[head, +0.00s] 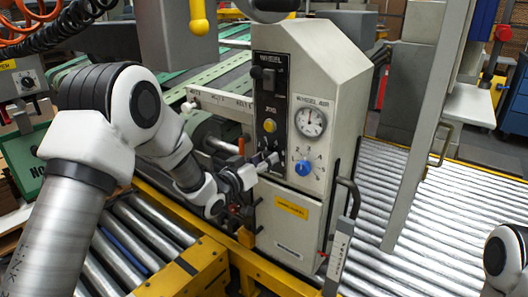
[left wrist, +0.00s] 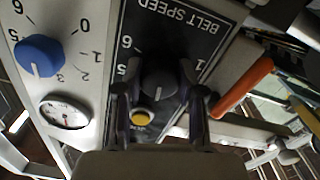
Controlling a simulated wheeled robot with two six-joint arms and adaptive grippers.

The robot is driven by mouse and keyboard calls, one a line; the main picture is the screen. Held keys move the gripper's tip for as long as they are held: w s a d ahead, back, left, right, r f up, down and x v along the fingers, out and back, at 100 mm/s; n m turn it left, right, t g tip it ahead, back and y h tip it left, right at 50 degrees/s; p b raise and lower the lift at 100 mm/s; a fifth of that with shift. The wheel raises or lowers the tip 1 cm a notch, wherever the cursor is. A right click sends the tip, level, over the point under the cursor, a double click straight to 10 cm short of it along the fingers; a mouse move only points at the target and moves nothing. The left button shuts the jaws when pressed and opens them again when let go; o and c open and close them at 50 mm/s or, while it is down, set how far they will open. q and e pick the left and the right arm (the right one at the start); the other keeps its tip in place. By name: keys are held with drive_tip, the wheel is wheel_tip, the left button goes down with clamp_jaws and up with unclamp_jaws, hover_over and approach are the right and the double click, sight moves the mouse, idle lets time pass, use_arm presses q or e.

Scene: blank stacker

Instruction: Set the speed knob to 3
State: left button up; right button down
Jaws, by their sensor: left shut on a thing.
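A dark speed knob (left wrist: 158,82) sits on the black "BELT SPEED" panel (left wrist: 178,25), which appears upside down in the left wrist view. Digits 5 and 6 show on one side of it and 1 on the other; the rest of the dial is partly hidden, and I cannot tell which number it points to. My left gripper (left wrist: 160,100) is shut on the knob, one finger on each side. In the head view my left gripper (head: 266,162) reaches the front of the grey control cabinet (head: 340,75) and hides the knob. My right gripper is out of view.
Beside the panel are a blue knob (head: 303,168) with its own dial and a round gauge (head: 310,122). A yellow button (left wrist: 143,118) lies close to my fingers. An orange handle (left wrist: 243,88) is near. Roller conveyors (head: 440,215) flank the cabinet.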

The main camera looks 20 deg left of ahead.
use_arm(q)
drive_tip(key=shift+n+p, duration=0.75)
drive_tip(key=shift+n, duration=0.45)
drive_tip(key=o, duration=1.1)
drive_tip(key=shift+o, duration=0.2)
drive_tip(key=v, duration=1.2)
drive_tip(key=shift+a, duration=0.1)
